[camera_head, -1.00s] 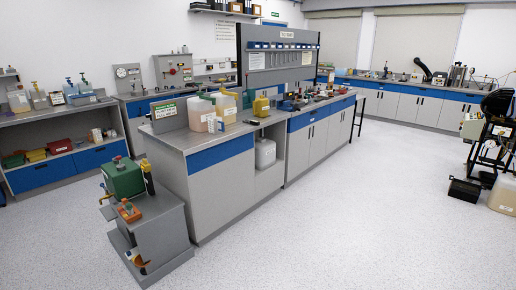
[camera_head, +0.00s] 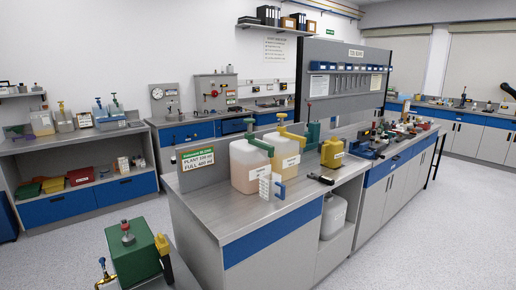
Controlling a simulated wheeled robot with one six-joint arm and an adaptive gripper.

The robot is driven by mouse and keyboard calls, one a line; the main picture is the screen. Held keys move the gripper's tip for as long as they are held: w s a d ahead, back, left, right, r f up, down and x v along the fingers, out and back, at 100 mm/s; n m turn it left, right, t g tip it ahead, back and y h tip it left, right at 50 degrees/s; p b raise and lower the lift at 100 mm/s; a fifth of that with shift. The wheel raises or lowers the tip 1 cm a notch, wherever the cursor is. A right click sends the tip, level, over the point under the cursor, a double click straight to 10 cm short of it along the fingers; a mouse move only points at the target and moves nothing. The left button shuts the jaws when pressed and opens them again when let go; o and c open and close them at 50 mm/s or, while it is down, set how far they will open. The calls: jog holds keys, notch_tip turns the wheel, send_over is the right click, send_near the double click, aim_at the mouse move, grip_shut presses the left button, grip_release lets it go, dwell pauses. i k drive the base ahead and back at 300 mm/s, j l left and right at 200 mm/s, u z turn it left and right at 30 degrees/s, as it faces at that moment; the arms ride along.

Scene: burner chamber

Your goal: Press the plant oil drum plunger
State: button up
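On the near end of the central bench stand two translucent drums with pump plungers on top. The nearer drum (camera_head: 249,166) holds pale pinkish liquid and has a green plunger (camera_head: 257,143). The drum behind it (camera_head: 285,154) holds yellowish liquid and has a yellow plunger (camera_head: 291,135). Their labels are too small to read, so I cannot tell which one is the plant oil drum. Both plungers appear raised. A green and white sign (camera_head: 198,160) beside them reads "PLANT 150 ml, FULL 485 ml". My gripper is not in view.
A yellow can (camera_head: 332,153) and a black item (camera_head: 321,179) are to the right. The front bench top (camera_head: 225,215) is clear. A green tank (camera_head: 135,258) stands low at front left.

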aim_at(248, 121)
jog(key=i+u, duration=0.2)
jog(key=i, duration=0.95)
